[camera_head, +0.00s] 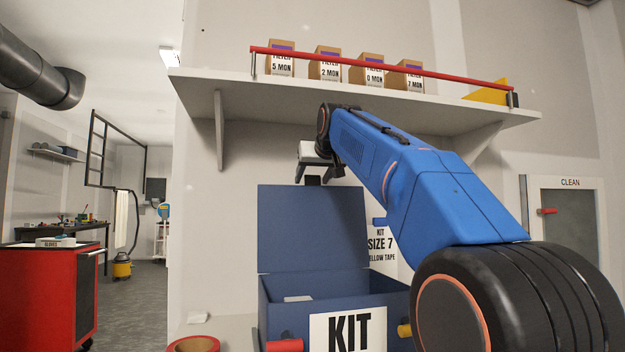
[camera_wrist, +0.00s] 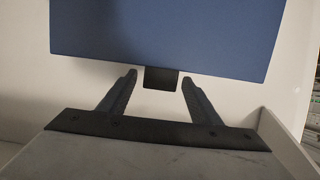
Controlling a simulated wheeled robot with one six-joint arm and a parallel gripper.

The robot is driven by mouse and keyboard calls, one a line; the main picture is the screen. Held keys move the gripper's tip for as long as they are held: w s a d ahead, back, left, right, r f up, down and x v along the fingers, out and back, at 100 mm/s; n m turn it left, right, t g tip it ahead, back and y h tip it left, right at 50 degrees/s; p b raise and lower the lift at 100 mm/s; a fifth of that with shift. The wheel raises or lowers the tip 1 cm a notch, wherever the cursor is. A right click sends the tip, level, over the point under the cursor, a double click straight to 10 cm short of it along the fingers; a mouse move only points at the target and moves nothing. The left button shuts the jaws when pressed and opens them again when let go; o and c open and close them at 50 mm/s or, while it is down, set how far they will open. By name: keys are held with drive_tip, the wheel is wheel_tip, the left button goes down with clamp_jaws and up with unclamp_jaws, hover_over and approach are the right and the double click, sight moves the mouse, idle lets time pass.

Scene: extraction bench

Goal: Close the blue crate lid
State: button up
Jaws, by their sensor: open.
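The blue crate (camera_head: 290,298) stands on the bench with a white KIT label on its front. Its blue lid (camera_head: 312,228) stands open, upright at the back of the crate. A small dark tab (camera_head: 313,181) sits on the lid's top edge. My gripper (camera_head: 316,172) is at that edge, partly hidden by my arm. In the wrist view, my gripper (camera_wrist: 159,86) is open, with its two fingers apart. The dark tab (camera_wrist: 161,79) shows between the fingertips, with a gap on each side. The lid (camera_wrist: 165,35) fills the top of that view.
A shelf (camera_head: 340,100) with several filter boxes (camera_head: 325,66) and a red rail (camera_head: 380,68) hangs above my arm. A red tape roll (camera_head: 195,345) lies at the front left of the bench. A sign (camera_head: 381,245) stands behind the crate.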

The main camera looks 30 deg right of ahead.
drive_tip(key=shift+w+f, duration=0.15)
drive_tip(key=shift+w, duration=0.15)
drive_tip(key=shift+c, duration=0.4)
